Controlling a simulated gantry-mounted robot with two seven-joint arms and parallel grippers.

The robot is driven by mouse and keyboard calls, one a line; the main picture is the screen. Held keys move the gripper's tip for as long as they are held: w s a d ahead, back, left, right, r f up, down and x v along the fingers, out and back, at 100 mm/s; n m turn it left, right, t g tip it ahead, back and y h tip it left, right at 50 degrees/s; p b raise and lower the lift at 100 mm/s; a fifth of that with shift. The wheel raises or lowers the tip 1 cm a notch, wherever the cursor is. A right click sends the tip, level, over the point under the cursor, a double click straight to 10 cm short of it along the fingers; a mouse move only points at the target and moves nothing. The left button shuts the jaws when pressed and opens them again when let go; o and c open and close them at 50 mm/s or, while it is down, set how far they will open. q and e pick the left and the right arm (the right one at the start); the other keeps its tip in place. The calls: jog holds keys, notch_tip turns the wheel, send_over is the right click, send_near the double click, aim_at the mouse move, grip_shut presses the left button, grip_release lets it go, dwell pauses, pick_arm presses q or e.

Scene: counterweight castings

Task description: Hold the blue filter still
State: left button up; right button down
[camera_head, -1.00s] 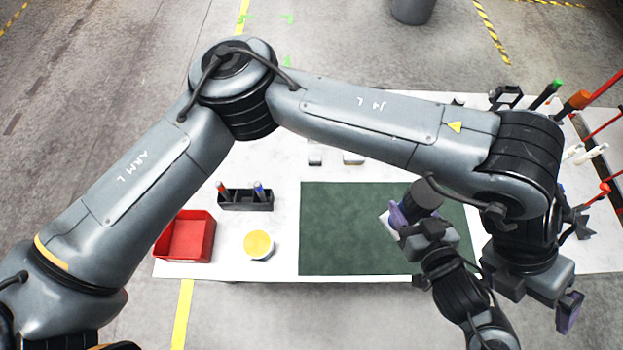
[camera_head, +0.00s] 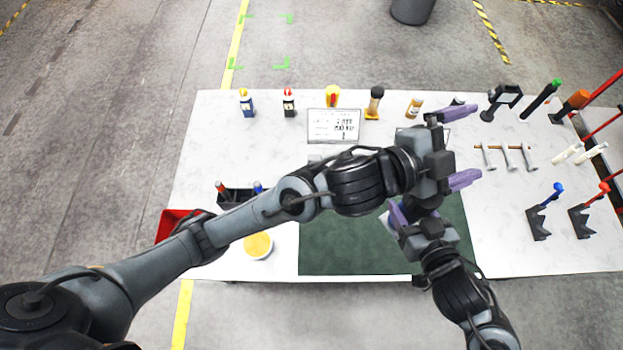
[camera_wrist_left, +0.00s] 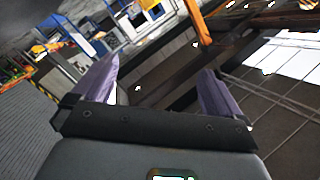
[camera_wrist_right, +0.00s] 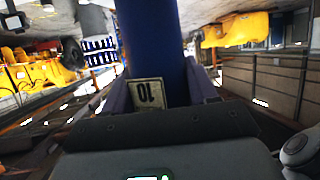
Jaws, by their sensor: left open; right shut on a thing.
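The blue filter (camera_wrist_right: 150,38) is a dark blue cylinder with a pale label reading "10", seen in the right wrist view. My right gripper (camera_wrist_right: 159,88) is shut on it, one finger at each side. In the head view, my right gripper (camera_head: 398,214) is over the green mat, and the filter is mostly hidden by the gripper and wrist. My left gripper (camera_head: 458,146) is open above the table, just beyond the right one, with its two purple fingers spread apart. The left wrist view shows nothing between its fingers (camera_wrist_left: 160,88).
The green mat (camera_head: 340,245) lies on the white table. A yellow-topped tub (camera_head: 257,245) and partly hidden red bin (camera_head: 172,222) are at left. Bottles and a sign (camera_head: 333,125) line the back. Blue-handled (camera_head: 540,212) and red-handled (camera_head: 590,212) tools stand at right.

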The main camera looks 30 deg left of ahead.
jog(key=shift+r, duration=0.1)
pick_arm(q)
jog(key=s+a+f+n+g+y, duration=0.35)
jog(key=a+f+n+y, duration=0.55)
jog(key=a+f, duration=0.9)
jog(key=s+a+f+n+g, duration=0.1)
jog(key=s+a+f+g, duration=0.1)
jog(key=s, duration=0.4)
jog(key=s+a+f+n+g+y, duration=0.1)
jog(key=s+a+f+n+g, duration=0.1)
jog(key=s+a+f, duration=0.2)
jog(key=s+a+f+n+g, duration=0.2)
jog(key=s+a+f, duration=0.2)
jog(key=s+f, duration=0.4)
jog(key=shift+s, duration=1.25)
jog(key=shift+f+g, duration=0.1)
jog(key=shift+g, duration=0.15)
pick_arm(e)
jog(key=shift+r, duration=0.1)
